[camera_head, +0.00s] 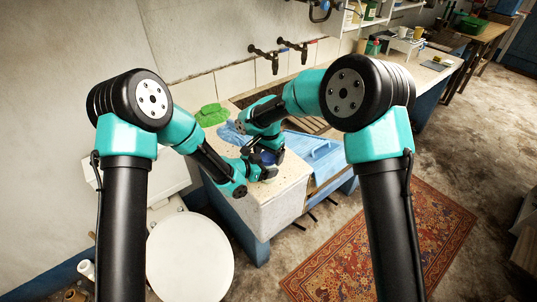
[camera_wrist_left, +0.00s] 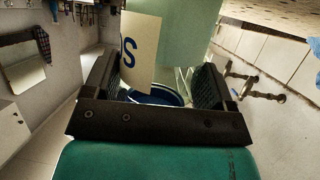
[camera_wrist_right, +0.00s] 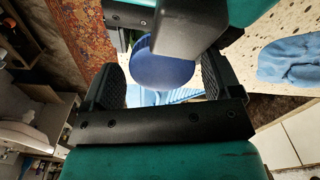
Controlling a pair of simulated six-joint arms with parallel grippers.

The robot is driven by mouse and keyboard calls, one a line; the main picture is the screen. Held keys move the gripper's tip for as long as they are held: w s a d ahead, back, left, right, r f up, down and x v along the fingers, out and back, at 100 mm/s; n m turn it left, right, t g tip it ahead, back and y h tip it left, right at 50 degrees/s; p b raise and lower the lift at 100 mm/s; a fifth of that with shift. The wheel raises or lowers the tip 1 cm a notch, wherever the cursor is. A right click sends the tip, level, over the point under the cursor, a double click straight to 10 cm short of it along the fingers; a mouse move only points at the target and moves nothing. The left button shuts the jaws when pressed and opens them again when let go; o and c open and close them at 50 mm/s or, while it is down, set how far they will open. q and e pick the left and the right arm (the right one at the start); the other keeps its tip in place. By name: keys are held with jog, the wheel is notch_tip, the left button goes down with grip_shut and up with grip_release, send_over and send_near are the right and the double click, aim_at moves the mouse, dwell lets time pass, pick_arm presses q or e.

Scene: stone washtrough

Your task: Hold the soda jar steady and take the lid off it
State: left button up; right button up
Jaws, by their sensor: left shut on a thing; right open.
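The soda jar is a clear, greenish jar with a cream label in blue lettering, seen close up in the left wrist view (camera_wrist_left: 190,30). Its round blue lid (camera_wrist_right: 165,68) shows in the right wrist view, and a small patch of blue (camera_head: 267,157) shows in the head view. My left gripper (camera_head: 256,170) is shut on the jar at the near end of the stone counter. My right gripper (camera_head: 270,148) is open above the jar, its fingers on either side of the lid and apart from it. The arms hide most of the jar in the head view.
Wall taps (camera_head: 265,55) stick out behind. A round white top (camera_head: 190,262) stands in front.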

jog(key=shift+a+r, duration=0.1)
jog(key=shift+r, duration=2.2)
jog(key=shift+c, duration=0.3)
jog(key=shift+c, duration=1)
jog(key=r+m, duration=0.1)
jog(key=m, duration=0.2)
jog(key=shift+r+m, duration=0.4)
jog(key=m, duration=0.2)
jog(key=r+m, duration=0.1)
jog(key=m, duration=0.1)
jog(key=shift+r, duration=0.3)
jog(key=shift+f, duration=4)
